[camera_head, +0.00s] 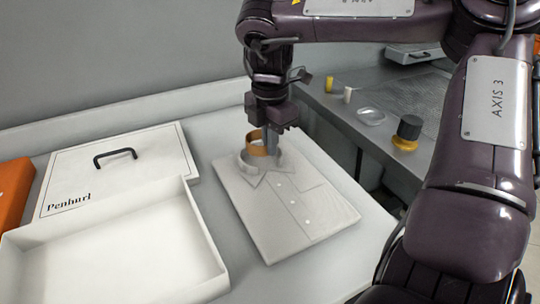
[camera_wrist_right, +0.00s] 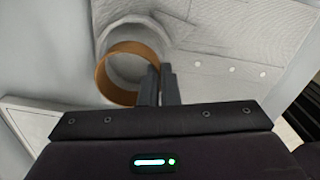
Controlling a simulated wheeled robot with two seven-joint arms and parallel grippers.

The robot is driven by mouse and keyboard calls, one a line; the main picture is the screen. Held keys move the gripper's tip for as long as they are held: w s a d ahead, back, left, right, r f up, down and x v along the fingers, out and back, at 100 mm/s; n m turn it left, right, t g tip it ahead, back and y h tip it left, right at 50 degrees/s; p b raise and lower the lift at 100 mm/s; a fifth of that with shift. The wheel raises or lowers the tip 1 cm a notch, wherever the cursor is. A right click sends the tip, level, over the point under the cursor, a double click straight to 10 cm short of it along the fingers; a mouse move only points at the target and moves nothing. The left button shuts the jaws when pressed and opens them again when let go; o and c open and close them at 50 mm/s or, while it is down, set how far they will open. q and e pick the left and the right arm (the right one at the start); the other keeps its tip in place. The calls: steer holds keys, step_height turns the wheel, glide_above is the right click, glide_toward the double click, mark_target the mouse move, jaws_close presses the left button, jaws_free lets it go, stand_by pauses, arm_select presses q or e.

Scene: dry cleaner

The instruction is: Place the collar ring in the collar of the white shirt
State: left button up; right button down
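The folded white shirt (camera_head: 292,205) lies flat on the light counter, its collar (camera_head: 248,165) toward the wall. The collar also shows in the wrist view (camera_wrist_right: 125,38). The collar ring, a tan-orange band (camera_head: 256,147), is upright on its round edge at the collar, and its lower part is partly hidden. In the wrist view the ring (camera_wrist_right: 104,76) overlaps the collar opening; I cannot tell whether it is seated inside. My right gripper (camera_head: 271,150) points down, its fingers (camera_wrist_right: 162,82) close together on the ring's wall. My left gripper is not in view.
An open white box (camera_head: 205,240) stands left of the shirt, with its lid (camera_head: 70,180) marked "Penhurl" and fitted with a black handle behind. An orange object (camera_head: 14,190) is at far left. A grey side counter holds a dark-topped yellow item (camera_head: 407,133) and a clear dish (camera_head: 371,117).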

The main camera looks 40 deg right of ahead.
mark_target(270, 169)
step_height(270, 169, down, 4)
steer(key=shift+r, duration=0.2)
steer(key=shift+f, duration=0.3)
arm_select(q)
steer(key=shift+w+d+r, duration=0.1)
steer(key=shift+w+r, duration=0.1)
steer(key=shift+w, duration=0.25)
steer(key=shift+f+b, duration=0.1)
steer(key=shift+b, duration=0.2)
arm_select(e)
steer(key=shift+f, duration=0.15)
steer(key=c, duration=1.6)
jaws_free()
steer(key=shift+c, duration=0.2)
